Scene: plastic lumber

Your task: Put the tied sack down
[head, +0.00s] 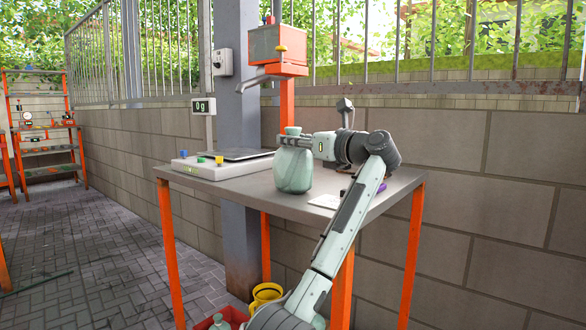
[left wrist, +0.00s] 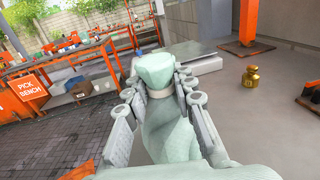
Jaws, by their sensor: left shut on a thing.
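The tied sack (head: 293,172) is pale green and upright over the grey tabletop (head: 236,189). Its bottom looks at or very near the surface; I cannot tell whether it touches. My left gripper (head: 296,141) is shut around its tied neck, coming from the right. In the left wrist view, the fingers (left wrist: 152,98) lie on both sides of the neck, with the sack's top (left wrist: 154,69) standing out beyond them. My right gripper is in neither view.
A scale (head: 205,168) with a display reading 0 g (head: 203,105) stands left of the sack. An orange hopper (head: 278,45) is behind. A white card (head: 325,201) lies at the right. A brass weight (left wrist: 250,77) shows in the wrist view. A yellow bucket (head: 266,293) stands below.

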